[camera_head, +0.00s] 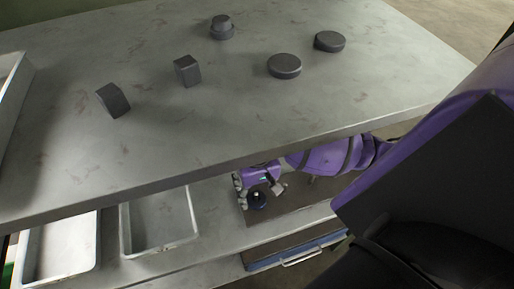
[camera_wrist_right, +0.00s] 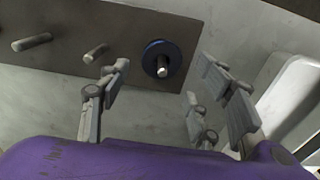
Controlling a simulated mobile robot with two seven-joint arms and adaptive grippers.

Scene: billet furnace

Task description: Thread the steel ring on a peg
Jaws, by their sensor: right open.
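A dark ring with a blue rim (camera_wrist_right: 155,50) sits around a peg (camera_wrist_right: 162,71) on a dark board (camera_wrist_right: 122,27) in the right wrist view. The peg's light tip sticks out through it. In the head view the ring (camera_head: 257,203) shows on the lower shelf, partly hidden by my right gripper (camera_head: 260,187). My right gripper (camera_wrist_right: 163,79) is open, its fingers apart on either side of the ring and apparently clear of it. Two other pegs (camera_wrist_right: 96,53) and (camera_wrist_right: 32,42) stand bare to the left. My left gripper is in neither view.
The upper tabletop (camera_head: 140,165) overhangs the lower shelf (camera_head: 215,252), and my right arm reaches in below its edge. Several dark metal pieces (camera_head: 284,66) stand on the top. Grey trays (camera_head: 160,250) lie left of the board; a blue-edged drawer (camera_head: 295,255) is below it.

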